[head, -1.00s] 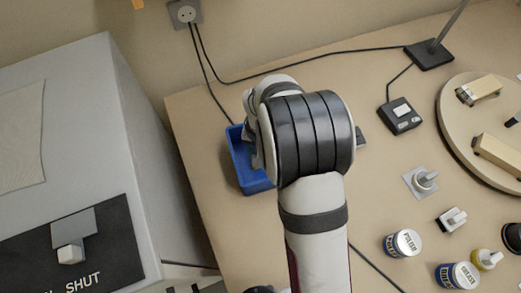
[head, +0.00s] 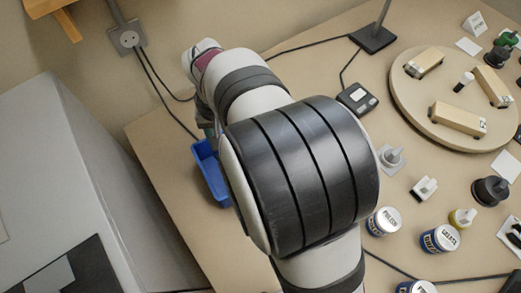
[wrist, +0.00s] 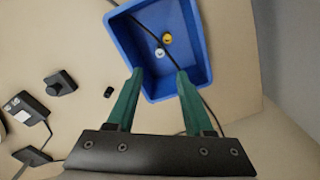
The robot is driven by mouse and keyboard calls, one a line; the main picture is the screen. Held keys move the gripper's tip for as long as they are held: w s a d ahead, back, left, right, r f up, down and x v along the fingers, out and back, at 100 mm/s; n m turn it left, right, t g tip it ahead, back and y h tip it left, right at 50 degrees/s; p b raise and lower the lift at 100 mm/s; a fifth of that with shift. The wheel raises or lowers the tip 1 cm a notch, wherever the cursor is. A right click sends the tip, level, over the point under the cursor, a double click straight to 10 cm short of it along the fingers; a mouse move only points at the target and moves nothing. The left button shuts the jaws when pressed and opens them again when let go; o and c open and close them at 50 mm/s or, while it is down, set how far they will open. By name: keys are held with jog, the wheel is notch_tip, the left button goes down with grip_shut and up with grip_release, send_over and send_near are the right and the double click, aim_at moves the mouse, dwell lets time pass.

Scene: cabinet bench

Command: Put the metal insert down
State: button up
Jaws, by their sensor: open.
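My gripper (wrist: 160,76) shows in the wrist view with its two green fingers spread apart and nothing between them. The fingertips are over the near side of a blue bin (wrist: 200,35). Inside the bin lie a small yellow round piece (wrist: 167,38) and a small pale round piece (wrist: 159,53); I cannot tell whether either is the metal insert. In the head view the blue bin (head: 208,172) is partly covered by my arm, and my fingers are hidden.
A black cable (wrist: 143,28) crosses the bin in the wrist view. A dark block (wrist: 60,83) and a small black piece (wrist: 108,92) lie left of the bin. In the head view, a round board (head: 410,97) with wooden blocks and several tins (head: 440,238) stand to the right.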

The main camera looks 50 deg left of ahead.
jog(key=w+d+r+m, duration=0.3)
jog(key=w+d, duration=0.1)
jog(key=d, duration=0.4)
jog(key=w+d+r+m, duration=0.3)
jog(key=w+d, duration=0.1)
jog(key=d, duration=0.4)
jog(key=w+d+r+m, duration=0.3)
jog(key=w+d, duration=0.1)
jog(key=d, duration=0.5)
jog(key=s+d+m+y, duration=0.1)
jog(key=s+d+m, duration=0.6)
jog(key=d, duration=0.7)
jog(key=shift+s+f+m+y, duration=0.25)
jog(key=shift+s+m+y, duration=0.15)
jog(key=shift+s, duration=0.8)
